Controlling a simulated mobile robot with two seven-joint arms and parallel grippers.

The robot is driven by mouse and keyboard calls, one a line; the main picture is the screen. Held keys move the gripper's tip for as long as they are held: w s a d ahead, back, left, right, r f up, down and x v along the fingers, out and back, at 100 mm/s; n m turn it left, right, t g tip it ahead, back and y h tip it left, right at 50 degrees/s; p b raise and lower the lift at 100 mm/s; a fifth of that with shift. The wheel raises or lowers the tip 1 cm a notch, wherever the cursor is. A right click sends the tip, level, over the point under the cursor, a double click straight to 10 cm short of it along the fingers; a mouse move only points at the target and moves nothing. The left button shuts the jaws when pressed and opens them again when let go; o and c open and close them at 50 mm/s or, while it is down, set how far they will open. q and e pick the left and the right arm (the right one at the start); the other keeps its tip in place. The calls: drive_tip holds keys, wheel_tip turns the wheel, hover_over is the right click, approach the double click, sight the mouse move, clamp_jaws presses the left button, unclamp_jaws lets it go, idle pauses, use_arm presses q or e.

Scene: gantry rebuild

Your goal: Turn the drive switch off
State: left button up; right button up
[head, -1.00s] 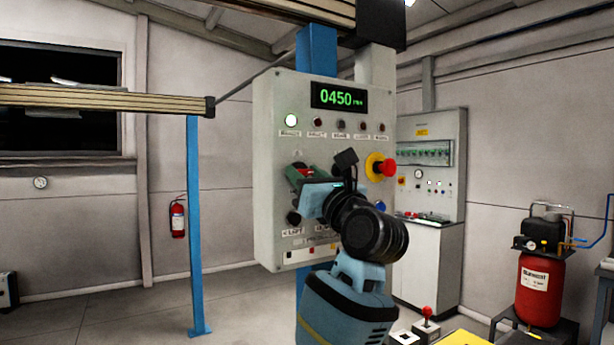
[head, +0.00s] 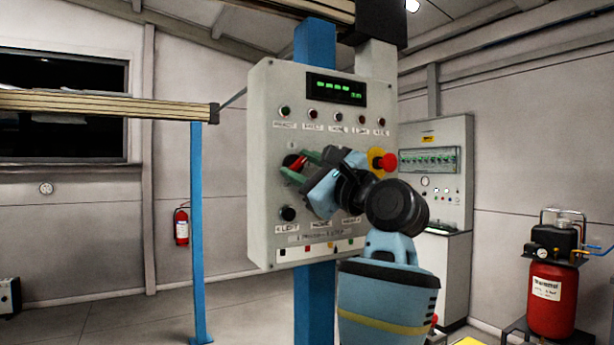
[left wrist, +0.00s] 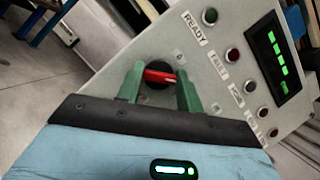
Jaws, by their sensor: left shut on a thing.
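The drive switch (head: 296,163) is a red handle on a round black base on the grey control panel (head: 265,110). My left gripper (head: 300,167) is at the panel, with its green fingers on either side of the handle. The left wrist view shows the red handle (left wrist: 160,76) spanning the gap between the fingers of my left gripper (left wrist: 158,82), which is shut on it. The display (head: 336,89) shows green dashes and a small second line. The READY lamp (left wrist: 210,15) is dark green and looks unlit. My right gripper is not in view.
A red emergency stop button (head: 384,161) on a yellow base sits close right of my left gripper. A black knob (head: 288,214) is below the switch. A blue post (head: 198,230) stands to the left, and a red compressor tank (head: 552,298) to the right.

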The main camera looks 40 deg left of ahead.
use_arm(q)
drive_tip(key=n+g, duration=0.1)
drive_tip(key=n, duration=0.1)
drive_tip(key=n+h, duration=0.1)
drive_tip(key=n, duration=0.1)
drive_tip(key=shift+w+n+g+b, duration=0.1)
drive_tip(key=shift+n+g+b, duration=0.2)
drive_tip(key=shift+g+b, duration=0.1)
drive_tip(key=n+h, duration=0.1)
drive_tip(key=n, duration=0.2)
drive_tip(key=shift+r+g, duration=0.15)
drive_tip(key=shift+g, duration=0.15)
drive_tip(key=n+h, duration=0.1)
drive_tip(key=n, duration=0.1)
drive_tip(key=shift+n, duration=0.4)
drive_tip(key=shift+r+n, duration=0.1)
drive_tip(key=shift+n, duration=0.4)
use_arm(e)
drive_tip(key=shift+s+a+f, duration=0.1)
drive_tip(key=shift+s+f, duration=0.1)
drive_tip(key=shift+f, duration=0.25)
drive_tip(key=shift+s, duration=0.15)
use_arm(q)
drive_tip(key=o, duration=1)
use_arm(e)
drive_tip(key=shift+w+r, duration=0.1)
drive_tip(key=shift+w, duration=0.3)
